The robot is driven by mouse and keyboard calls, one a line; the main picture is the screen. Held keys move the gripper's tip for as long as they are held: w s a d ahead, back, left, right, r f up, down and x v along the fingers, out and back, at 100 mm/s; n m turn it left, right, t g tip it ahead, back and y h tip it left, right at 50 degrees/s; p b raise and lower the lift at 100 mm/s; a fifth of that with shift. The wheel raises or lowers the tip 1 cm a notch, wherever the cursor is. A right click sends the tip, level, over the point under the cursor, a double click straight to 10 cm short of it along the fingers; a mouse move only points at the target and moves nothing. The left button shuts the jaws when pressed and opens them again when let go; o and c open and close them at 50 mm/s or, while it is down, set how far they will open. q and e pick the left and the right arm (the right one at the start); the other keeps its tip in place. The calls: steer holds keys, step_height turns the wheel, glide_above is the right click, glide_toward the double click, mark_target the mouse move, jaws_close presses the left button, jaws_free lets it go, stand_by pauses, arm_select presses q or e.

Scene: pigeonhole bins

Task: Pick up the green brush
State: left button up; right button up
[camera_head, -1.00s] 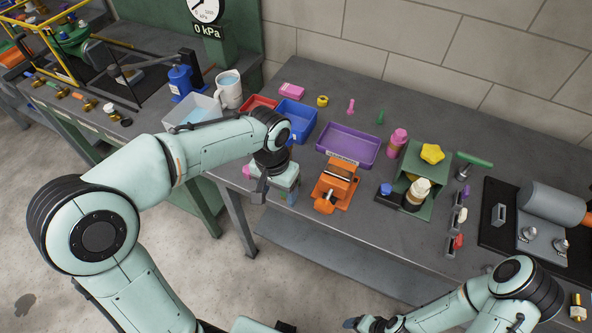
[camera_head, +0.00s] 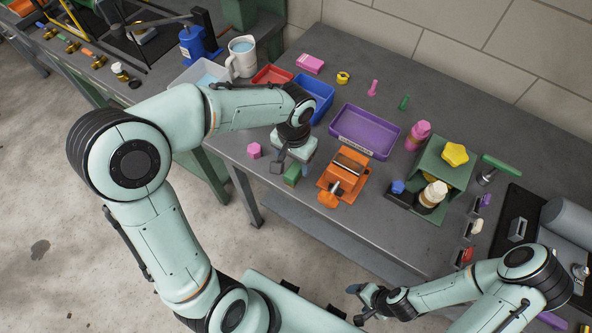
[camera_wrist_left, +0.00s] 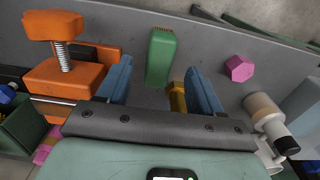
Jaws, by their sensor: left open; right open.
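The green brush (camera_head: 292,175) lies near the front edge of the table, partly hidden by my left gripper in the head view. In the left wrist view the green brush (camera_wrist_left: 160,55) shows as a green block with a bristly-looking end, lying between and beyond the two blue fingers. My left gripper (camera_head: 288,164) is open and empty above it; its spread fingers also show in the left wrist view (camera_wrist_left: 160,72). I cannot tell the exact height between them. My right gripper (camera_head: 364,302) is open, off the table's front edge, away from the brush.
An orange vise (camera_head: 343,175) stands close right of the brush, and a pink hexagonal piece (camera_head: 254,150) lies to its left. A yellow piece (camera_wrist_left: 177,98) shows beside the right finger. A purple tray (camera_head: 364,131) and blue bin (camera_head: 314,97) stand behind.

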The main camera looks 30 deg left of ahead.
mark_target(296, 167)
arm_select(q)
steer(key=f, duration=0.5)
steer(key=shift+w, duration=0.35)
arm_select(e)
steer(key=shift+r, duration=0.1)
arm_select(q)
steer(key=c, duration=1.1)
arm_select(e)
steer(key=shift+w, duration=0.1)
arm_select(q)
step_height(296, 167, up, 20)
steer(key=shift+p, duration=1.1)
arm_select(e)
steer(key=w+r, duration=0.2)
steer(key=w, duration=0.1)
steer(key=shift+r, duration=0.35)
steer(key=shift+s, duration=0.1)
